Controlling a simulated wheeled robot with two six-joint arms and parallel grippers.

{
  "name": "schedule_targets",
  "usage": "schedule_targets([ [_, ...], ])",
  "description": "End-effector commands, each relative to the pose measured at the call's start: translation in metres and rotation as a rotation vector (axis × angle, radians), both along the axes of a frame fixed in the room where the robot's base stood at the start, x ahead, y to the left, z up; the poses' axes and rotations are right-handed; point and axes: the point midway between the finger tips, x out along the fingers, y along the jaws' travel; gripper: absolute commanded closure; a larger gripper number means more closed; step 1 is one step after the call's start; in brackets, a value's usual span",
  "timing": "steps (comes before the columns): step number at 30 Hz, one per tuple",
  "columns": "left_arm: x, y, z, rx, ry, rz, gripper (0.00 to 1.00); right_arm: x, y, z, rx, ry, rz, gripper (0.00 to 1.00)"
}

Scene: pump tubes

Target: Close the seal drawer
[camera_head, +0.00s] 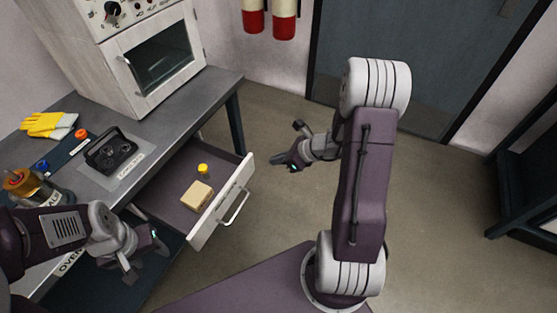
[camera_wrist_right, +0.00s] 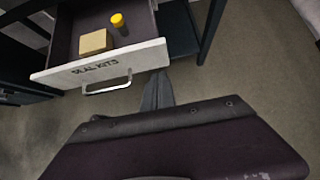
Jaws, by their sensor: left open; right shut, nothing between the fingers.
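The seal drawer (camera_head: 218,208) is pulled out from under the bench. Its white front, labelled "SEAL KITS", also shows in the right wrist view (camera_wrist_right: 140,62), with a metal bar handle (camera_wrist_right: 106,87). Inside lie a tan box (camera_head: 196,195) and a small yellow-capped bottle (camera_head: 203,170). My right gripper (camera_head: 278,160) is shut and empty, out in the free space to the right of the drawer front and apart from it. It also shows in the right wrist view (camera_wrist_right: 157,84), near the front's right end. My left gripper (camera_head: 146,264) is open and empty, left of the drawer front and low beside the bench.
The bench (camera_head: 217,88) carries an oven (camera_head: 150,50), yellow gloves (camera_head: 48,124), a black device (camera_head: 112,153) and an amber-topped jar (camera_head: 22,184). A bench leg (camera_head: 235,124) stands behind the drawer. Open floor (camera_head: 270,220) lies right of the drawer.

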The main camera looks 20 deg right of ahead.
Motion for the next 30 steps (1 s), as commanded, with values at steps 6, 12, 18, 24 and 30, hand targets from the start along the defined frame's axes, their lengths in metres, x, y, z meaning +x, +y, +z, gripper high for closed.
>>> schedule_targets([
  [6,0.0,0.0,-0.019,0.0,0.0,0.0,0.48,0.026,0.022,-0.039,0.001,0.002,0.004,1.0],
  [12,0.0,0.0,-0.017,0.0,0.0,0.0,0.48,0.051,0.041,-0.037,-0.002,-0.002,0.006,1.0],
  [18,0.0,0.0,-0.017,0.0,0.0,0.0,0.48,0.06,0.048,-0.038,-0.001,0.0,0.002,1.0],
  [24,0.0,0.0,-0.017,0.0,0.0,0.0,0.48,0.061,0.048,-0.037,-0.001,0.0,0.001,1.0],
  [30,0.0,0.0,-0.017,0.0,0.0,0.0,0.48,0.063,0.049,-0.037,-0.001,0.0,0.002,1.0],
])
